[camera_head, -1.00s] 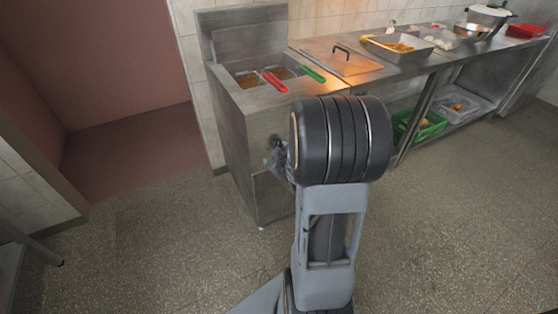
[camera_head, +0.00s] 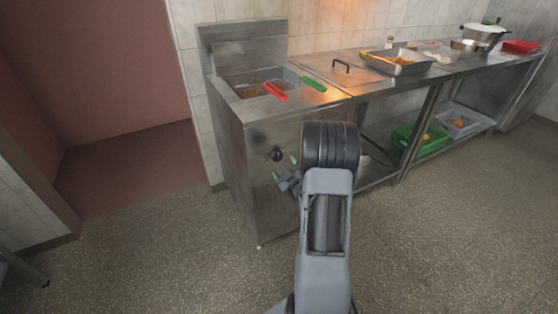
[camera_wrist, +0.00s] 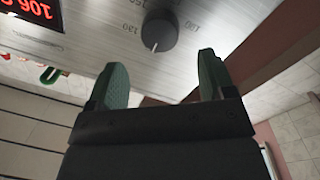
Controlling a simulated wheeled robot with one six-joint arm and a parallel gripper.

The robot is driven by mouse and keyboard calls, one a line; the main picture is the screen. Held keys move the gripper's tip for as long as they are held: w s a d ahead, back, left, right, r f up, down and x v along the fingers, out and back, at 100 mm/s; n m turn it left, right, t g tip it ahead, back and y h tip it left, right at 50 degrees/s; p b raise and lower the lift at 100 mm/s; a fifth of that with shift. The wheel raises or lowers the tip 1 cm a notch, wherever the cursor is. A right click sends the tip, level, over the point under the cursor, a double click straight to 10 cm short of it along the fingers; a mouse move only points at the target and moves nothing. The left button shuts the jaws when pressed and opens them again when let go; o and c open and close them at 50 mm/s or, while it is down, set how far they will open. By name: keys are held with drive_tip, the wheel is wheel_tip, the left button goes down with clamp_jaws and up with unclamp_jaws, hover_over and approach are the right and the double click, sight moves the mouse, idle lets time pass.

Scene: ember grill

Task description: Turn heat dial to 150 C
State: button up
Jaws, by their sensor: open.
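The black round heat dial (camera_head: 277,155) is on the front panel of the steel fryer (camera_head: 240,140). In the wrist view the dial (camera_wrist: 160,33) shows a pale pointer mark at its lower edge, with printed numbers around it, some too blurred to read surely. My gripper (camera_head: 285,167) is just in front of and below the dial. In the wrist view my gripper (camera_wrist: 161,64) has its two green-tipped fingers spread, apart from the dial, with nothing between them.
Baskets with a red handle (camera_head: 273,91) and a green handle (camera_head: 313,84) sit in the fryer top. A steel counter (camera_head: 445,72) with trays runs to the right; a green crate (camera_head: 420,137) is on its lower shelf.

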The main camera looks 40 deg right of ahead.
sight(278, 157)
drive_tip(key=shift+x, duration=2.85)
drive_tip(key=c, duration=0.9)
